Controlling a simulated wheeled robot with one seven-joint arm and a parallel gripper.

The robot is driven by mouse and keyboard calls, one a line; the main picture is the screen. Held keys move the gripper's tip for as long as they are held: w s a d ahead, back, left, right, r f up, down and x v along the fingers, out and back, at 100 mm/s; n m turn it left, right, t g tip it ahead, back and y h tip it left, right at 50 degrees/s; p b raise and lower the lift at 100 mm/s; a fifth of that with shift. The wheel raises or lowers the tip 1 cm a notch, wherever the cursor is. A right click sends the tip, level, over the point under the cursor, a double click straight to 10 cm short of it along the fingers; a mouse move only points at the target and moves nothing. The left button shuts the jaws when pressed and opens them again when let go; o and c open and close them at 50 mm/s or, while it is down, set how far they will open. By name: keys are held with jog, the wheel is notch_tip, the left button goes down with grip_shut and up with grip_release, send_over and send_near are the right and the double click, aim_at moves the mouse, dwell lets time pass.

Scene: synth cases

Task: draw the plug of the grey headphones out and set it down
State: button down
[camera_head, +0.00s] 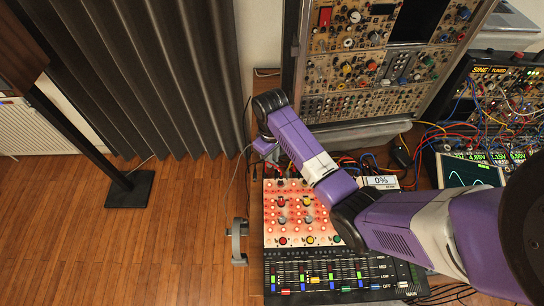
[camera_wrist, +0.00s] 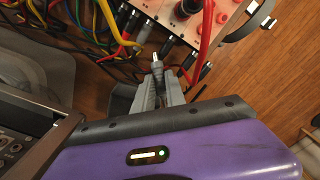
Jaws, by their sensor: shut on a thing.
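My gripper (camera_wrist: 158,84) is shut on a grey plug (camera_wrist: 157,66) in the wrist view. The plug's pale tip sticks out past the fingers toward the edge of the pink-lit panel (camera_wrist: 215,18). The tip appears apart from that edge, though I cannot be sure of the gap. The grey headphones (camera_head: 238,242) hang at the left side of the equipment in the head view. Part of them also shows at the upper right in the wrist view (camera_wrist: 252,22). In the head view my fingers and the plug are too small to make out.
Several black plugs and coloured cables (camera_wrist: 105,25) crowd the panel's edge. A fader mixer (camera_head: 340,270) lies in front of the pink-lit panel. A tall synth rack (camera_head: 375,65) stands behind. A patched module case (camera_head: 500,95) is at the right. Wooden floor lies left.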

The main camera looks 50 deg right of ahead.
jog(key=shift+f, duration=0.7)
notch_tip(320, 180, down, 4)
jog(key=b, duration=0.4)
jog(key=c, duration=1.3)
grip_release()
jog(key=shift+r, duration=3.95)
